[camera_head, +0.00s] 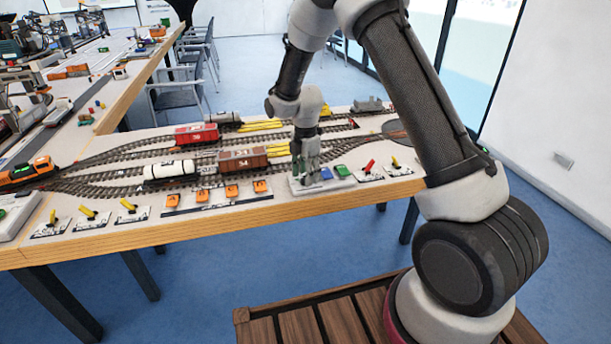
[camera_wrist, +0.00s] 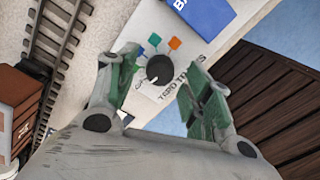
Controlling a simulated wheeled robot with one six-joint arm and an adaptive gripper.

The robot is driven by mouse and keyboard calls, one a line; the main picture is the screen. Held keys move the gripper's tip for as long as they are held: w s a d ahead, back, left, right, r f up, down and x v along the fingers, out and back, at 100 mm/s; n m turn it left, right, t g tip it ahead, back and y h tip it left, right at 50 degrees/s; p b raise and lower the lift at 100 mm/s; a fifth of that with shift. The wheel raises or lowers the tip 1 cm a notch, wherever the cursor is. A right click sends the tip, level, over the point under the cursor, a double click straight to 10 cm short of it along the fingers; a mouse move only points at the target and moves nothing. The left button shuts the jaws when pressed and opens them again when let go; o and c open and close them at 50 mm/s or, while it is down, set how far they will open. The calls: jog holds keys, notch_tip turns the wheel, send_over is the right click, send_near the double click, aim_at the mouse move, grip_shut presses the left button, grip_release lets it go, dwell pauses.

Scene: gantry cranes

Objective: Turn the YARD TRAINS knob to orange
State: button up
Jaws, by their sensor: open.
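The black round YARD TRAINS knob (camera_wrist: 159,69) sits on a white panel (camera_wrist: 143,24) in the wrist view. A white mark on the knob points to the lower left of the picture. An orange patch (camera_wrist: 174,43) lies beyond the knob, with blue and green patches to its left. The label beside the knob is partly readable. My gripper (camera_wrist: 160,75) is open, its green fingers on either side of the knob; I cannot tell if they touch it. In the head view my gripper (camera_head: 305,163) is low over the panel and hides the knob.
A brown wagon (camera_head: 242,159) is on the track to the left. Small switches with red and yellow levers (camera_head: 369,167) lie to the right. The table's front edge is close.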

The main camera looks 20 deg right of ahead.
jog(key=shift+f, duration=0.5)
jog(key=c, duration=1.1)
jog(key=shift+o, duration=0.2)
